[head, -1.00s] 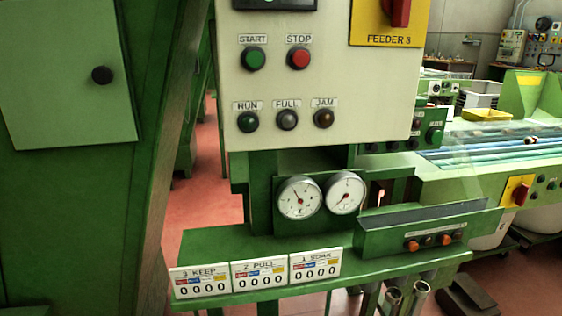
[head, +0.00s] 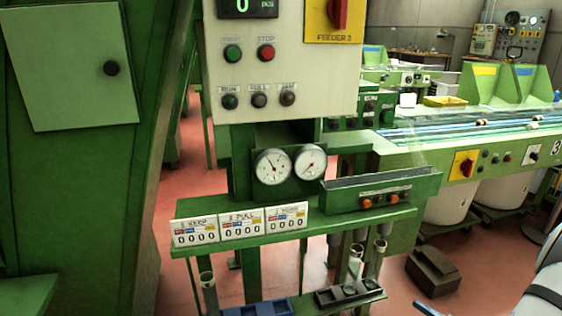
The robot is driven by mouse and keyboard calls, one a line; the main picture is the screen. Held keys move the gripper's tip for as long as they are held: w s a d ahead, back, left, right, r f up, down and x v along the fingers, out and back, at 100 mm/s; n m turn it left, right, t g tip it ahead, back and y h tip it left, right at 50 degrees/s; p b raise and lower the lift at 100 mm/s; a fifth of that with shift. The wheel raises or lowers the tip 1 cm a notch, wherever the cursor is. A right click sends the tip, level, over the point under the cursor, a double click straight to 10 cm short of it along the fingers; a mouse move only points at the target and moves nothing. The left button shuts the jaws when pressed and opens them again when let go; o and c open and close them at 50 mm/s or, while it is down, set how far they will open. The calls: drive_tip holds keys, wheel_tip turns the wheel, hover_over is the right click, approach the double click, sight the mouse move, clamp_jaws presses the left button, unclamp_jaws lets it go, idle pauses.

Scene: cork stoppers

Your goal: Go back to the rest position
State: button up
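My gripper cannot be made out in the head view. A white and dark shape cut off at the lower right edge may be part of my arm, but no fingertips show there. A control panel (head: 232,83) with a green START button, a red STOP button and a yellow FEEDER 3 switch plate (head: 334,22) stands ahead. Below it are two round gauges (head: 290,166) and a green shelf (head: 240,231) bearing three white counter cards (head: 243,224).
A blue tray (head: 258,309) and a dark holder (head: 348,293) sit below the shelf, near upright metal tubes (head: 355,262). A large green cabinet (head: 75,75) fills the left. A conveyor machine (head: 420,150) stands at right. Red floor shows between; a dark box (head: 433,271) lies on it.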

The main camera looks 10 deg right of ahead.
drive_tip(key=s+a+r+n+g+y+p, duration=0.1)
drive_tip(key=a+r+n+g+y+p, duration=0.1)
drive_tip(key=a+r+n+g+p, duration=1.55)
drive_tip(key=s+a+r+n+t+h+p, duration=0.1)
drive_tip(key=s+a+r+n+h+p, duration=0.1)
drive_tip(key=r, duration=0.7)
drive_tip(key=s+a+r+n+t+h+p, duration=0.2)
drive_tip(key=r+n, duration=0.4)
drive_tip(key=r, duration=0.3)
drive_tip(key=s+a+r+n+t+h+p, duration=0.1)
drive_tip(key=s+a+r+n+h+p, duration=0.1)
drive_tip(key=r, duration=0.6)
drive_tip(key=a+n+h+p, duration=0.1)
drive_tip(key=a+n+h, duration=0.1)
drive_tip(key=a+h, duration=0.1)
drive_tip(key=shift+a+r+n+h, duration=0.3)
drive_tip(key=shift+r+n+h, duration=0.1)
drive_tip(key=shift+h, duration=0.1)
drive_tip(key=shift+t, duration=0.25)
